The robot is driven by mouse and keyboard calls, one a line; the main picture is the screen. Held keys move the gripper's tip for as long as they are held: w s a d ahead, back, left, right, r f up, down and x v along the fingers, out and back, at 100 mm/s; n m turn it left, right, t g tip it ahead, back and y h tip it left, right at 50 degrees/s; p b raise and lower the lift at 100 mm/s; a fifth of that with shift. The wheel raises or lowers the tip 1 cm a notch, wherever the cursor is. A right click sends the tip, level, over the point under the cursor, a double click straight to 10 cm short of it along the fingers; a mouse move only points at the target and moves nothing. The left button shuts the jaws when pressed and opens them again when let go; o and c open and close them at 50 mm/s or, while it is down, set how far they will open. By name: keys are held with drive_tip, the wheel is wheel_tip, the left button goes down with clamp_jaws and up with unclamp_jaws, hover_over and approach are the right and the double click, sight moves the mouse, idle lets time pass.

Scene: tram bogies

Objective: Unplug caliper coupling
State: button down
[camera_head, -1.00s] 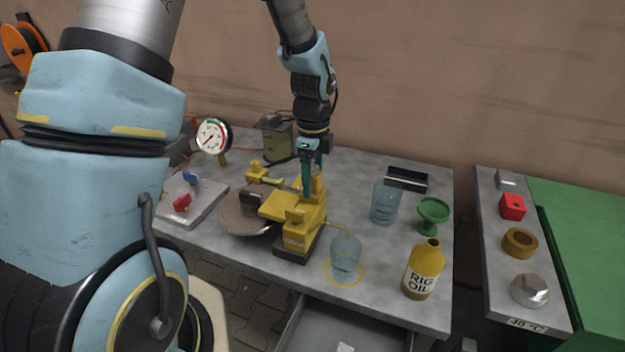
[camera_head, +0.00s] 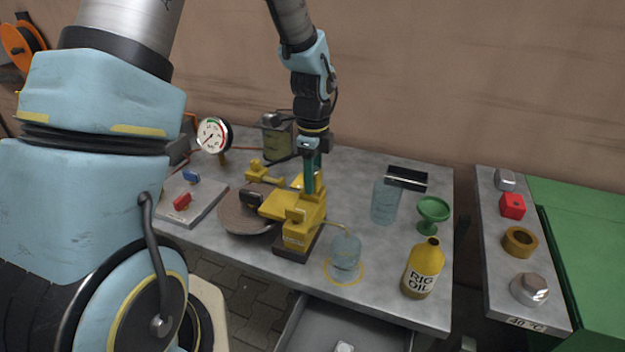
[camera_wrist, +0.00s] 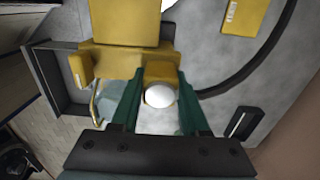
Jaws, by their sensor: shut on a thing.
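The yellow caliper (camera_head: 303,212) stands on a dark block at the table's front, clamped around a dark disc (camera_head: 240,215). It also shows in the wrist view (camera_wrist: 125,57). My gripper (camera_head: 311,188) points straight down at the caliper's top rear, with its green fingers shut on the caliper coupling. In the wrist view, my gripper (camera_wrist: 158,100) has a pale domed top of the coupling (camera_wrist: 160,96) between its fingers. A black hose (camera_wrist: 262,68) curves in to the right finger. The coupling's lower end is hidden, so I cannot tell whether it is seated.
A pressure gauge (camera_head: 213,134) and a hose-fed reservoir (camera_head: 277,137) stand behind. Two glass jars, a green funnel cup (camera_head: 433,212) and a yellow oil bottle (camera_head: 422,268) stand to the right. A drawer (camera_head: 345,325) is open below the front edge.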

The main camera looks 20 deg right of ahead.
drive_tip(key=shift+r, duration=0.1)
idle(0.3)
drive_tip(key=shift+r+p, duration=2.7)
drive_tip(key=shift+r, duration=0.25)
